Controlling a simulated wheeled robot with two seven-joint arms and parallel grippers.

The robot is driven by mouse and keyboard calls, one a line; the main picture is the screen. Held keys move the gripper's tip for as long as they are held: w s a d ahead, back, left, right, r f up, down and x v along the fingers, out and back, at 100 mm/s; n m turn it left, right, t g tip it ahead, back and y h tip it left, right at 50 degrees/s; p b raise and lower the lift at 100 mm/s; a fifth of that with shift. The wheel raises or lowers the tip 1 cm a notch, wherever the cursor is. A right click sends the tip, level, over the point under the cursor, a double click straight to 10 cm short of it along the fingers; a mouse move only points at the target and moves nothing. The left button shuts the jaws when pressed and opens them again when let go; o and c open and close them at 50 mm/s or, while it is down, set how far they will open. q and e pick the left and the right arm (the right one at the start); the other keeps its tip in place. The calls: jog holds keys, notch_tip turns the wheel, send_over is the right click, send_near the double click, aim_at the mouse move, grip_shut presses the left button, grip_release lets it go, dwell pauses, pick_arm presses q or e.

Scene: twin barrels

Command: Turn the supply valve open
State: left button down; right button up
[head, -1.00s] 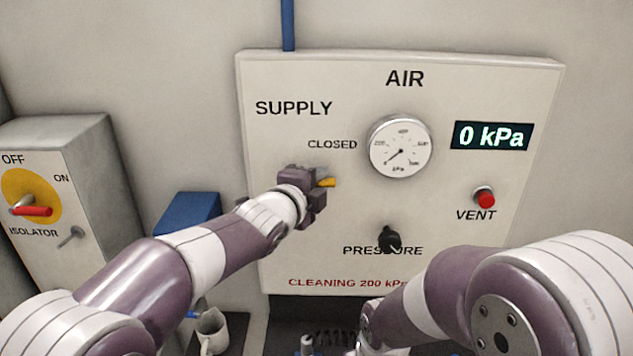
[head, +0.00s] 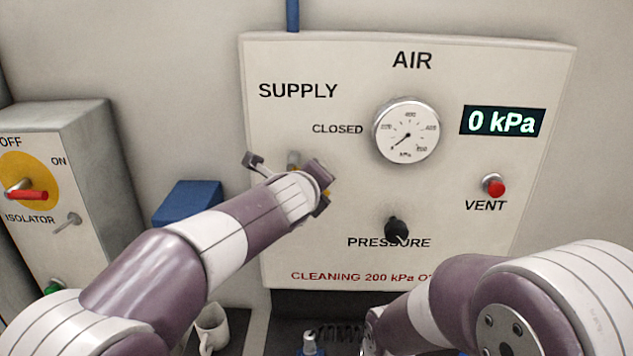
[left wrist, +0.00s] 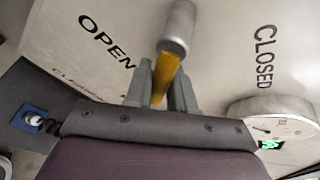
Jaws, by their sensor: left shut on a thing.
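The supply valve shows as a grey hub (head: 293,159) on the air panel, below the word SUPPLY. Its yellow lever (head: 328,193) is mostly hidden by my left gripper (head: 316,190) in the head view. In the left wrist view, the hub (left wrist: 178,28) and yellow lever (left wrist: 166,75) show clearly. My left gripper (left wrist: 160,92) is shut on the lever, one finger on each side. The lever lies between the OPEN label (left wrist: 106,42) and the CLOSED label (left wrist: 264,58). My right gripper is not in view.
The gauge (head: 406,132) stands right of the valve, and the display (head: 501,121) reads 0 kPa. A black pressure knob (head: 396,229) and red vent button (head: 494,186) sit lower right. The isolator box (head: 85,170) is at left; a mug (head: 212,325) stands below.

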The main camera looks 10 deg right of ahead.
pick_arm(q)
jog(key=shift+w+a+f+m+t+y+p, duration=0.15)
jog(key=shift+a+f+m+t+y, duration=0.2)
jog(key=shift+a+m+y, duration=0.5)
jog(key=shift+w+a+f+m+t+y+p, duration=0.15)
jog(key=shift+a+f+m+y, duration=0.15)
jog(key=shift+f+m+y, duration=0.6)
jog(key=shift+w+a+m+t+y+p, duration=0.15)
jog(key=shift+a+m+y, duration=0.45)
jog(key=shift+m, duration=0.65)
jog(key=shift+f, duration=0.1)
jog(key=c, duration=1.1)
grip_release()
jog(key=shift+o, duration=0.2)
jog(key=shift+w+r, duration=0.1)
jog(key=shift+r, duration=0.1)
jog(key=shift+r, duration=0.1)
jog(key=b+v, duration=0.3)
jog(key=v, duration=0.9)
jog(key=shift+s, duration=0.35)
